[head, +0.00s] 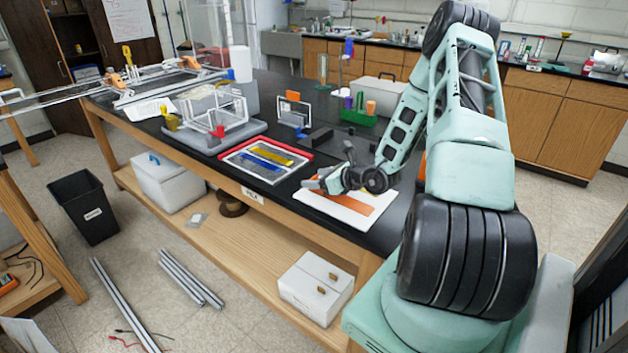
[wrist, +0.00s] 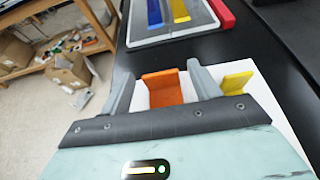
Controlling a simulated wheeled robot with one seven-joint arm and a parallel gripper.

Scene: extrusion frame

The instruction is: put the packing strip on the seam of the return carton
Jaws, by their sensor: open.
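My gripper (head: 322,184) is low over the near right end of the black bench. In the wrist view my gripper (wrist: 163,82) is open, with one grey finger on each side of an orange piece (wrist: 163,88). A yellow piece (wrist: 237,82) shows right of the right finger. A white board (head: 342,214) with a flat orange panel (head: 352,204) lies below the gripper. A blue strip (head: 262,162) and a yellow strip (head: 270,152) lie in a tray.
The red-edged tray (head: 240,171) lies left of my gripper. A green caddy (head: 358,117) and a clear-walled apparatus (head: 215,110) stand behind. A white box (head: 305,297) sits on the lower shelf. Brown cartons (wrist: 70,73) show at far left in the wrist view.

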